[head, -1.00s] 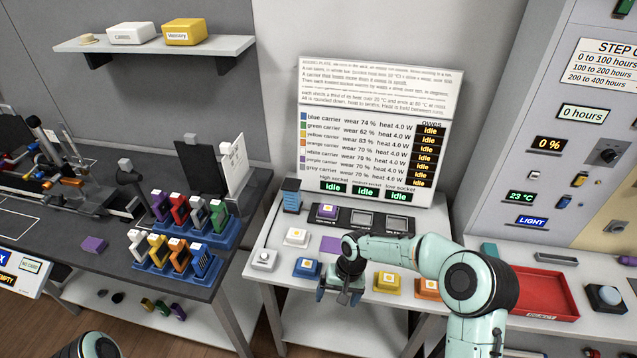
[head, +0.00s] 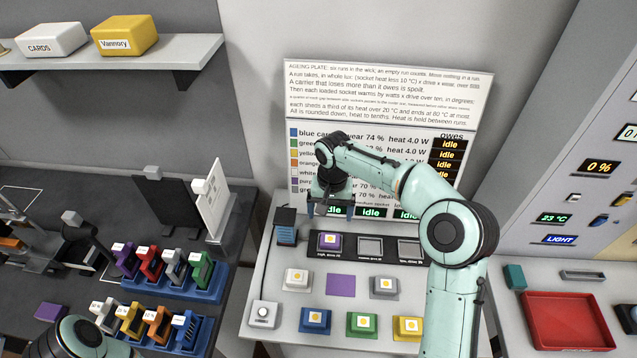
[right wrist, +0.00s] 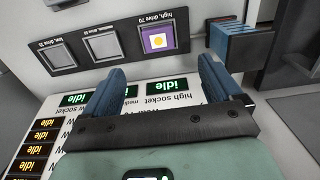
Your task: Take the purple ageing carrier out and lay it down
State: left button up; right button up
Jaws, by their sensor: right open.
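The purple ageing carrier (head: 329,241), with a white top and a yellow dot, sits in the high socket at the left end of the black socket strip (head: 346,255). It also shows in the right wrist view (right wrist: 157,40). My right gripper (head: 331,210) is open and empty, raised behind the carrier in front of the panel. In the right wrist view its blue fingers (right wrist: 160,75) are spread apart, with the carrier beyond them and not between them. A flat purple patch (head: 341,285) on the table in front of the strip is bare. My left gripper is out of view.
The other two sockets (head: 370,247) look empty. White (head: 296,278), grey (head: 384,286), blue (head: 315,319), green (head: 362,324) and yellow (head: 409,327) carriers stand around the patch. A dark-and-blue block (head: 286,228) stands left of the strip. The panel (head: 390,110) rises behind.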

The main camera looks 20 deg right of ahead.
aim_at(330, 240)
jog(key=f, duration=1.2)
jog(key=shift+s+d+f+b, duration=0.1)
jog(key=shift+s+f+b, duration=0.1)
jog(key=shift+f+b, duration=0.1)
jog(key=shift+r, duration=0.15)
jog(key=c, duration=1.3)
